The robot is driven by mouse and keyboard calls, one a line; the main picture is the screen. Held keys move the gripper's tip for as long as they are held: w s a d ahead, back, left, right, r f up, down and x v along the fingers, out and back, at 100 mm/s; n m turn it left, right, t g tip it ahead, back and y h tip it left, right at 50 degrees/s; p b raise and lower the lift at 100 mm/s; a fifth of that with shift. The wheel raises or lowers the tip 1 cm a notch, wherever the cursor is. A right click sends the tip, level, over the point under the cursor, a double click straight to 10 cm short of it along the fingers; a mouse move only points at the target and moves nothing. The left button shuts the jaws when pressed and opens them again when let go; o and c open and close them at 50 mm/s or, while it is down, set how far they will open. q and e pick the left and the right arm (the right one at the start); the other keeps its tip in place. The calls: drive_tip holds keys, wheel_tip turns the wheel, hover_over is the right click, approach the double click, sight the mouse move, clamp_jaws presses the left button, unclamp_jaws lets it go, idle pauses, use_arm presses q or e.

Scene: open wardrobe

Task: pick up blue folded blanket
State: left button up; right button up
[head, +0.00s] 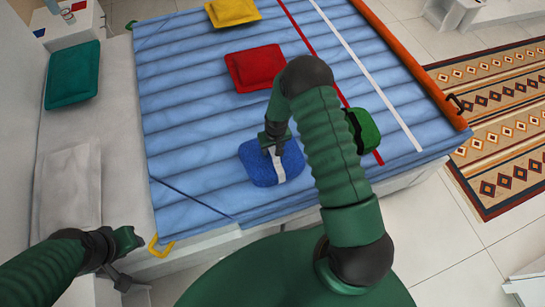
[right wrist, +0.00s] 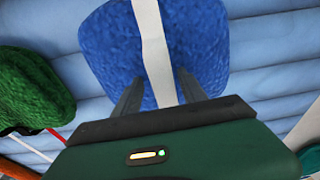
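The blue folded blanket (head: 258,168) has a white band around it and lies on the light-blue quilted surface. In the right wrist view the blanket (right wrist: 110,50) fills the upper middle. My right gripper (head: 275,145) is right at it, from above. In the right wrist view its two fingers (right wrist: 158,85) are apart, one on each side of the white band, over the blanket. Whether they touch it is hard to tell. My left gripper (head: 130,245) is at the lower left, away from the blanket; its fingers are not clear.
A green bundle (head: 367,132) lies right of the blanket. A red cushion (head: 255,69) and a yellow cushion (head: 232,11) lie farther back. A teal cushion (head: 72,74) and a grey cushion (head: 68,188) are at the left. A patterned rug (head: 505,120) is on the floor at the right.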

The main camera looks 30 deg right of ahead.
drive_tip(key=shift+w+a+r, duration=0.1)
drive_tip(key=shift+a, duration=0.3)
clamp_jaws()
drive_tip(key=shift+d, duration=0.15)
idle(0.6)
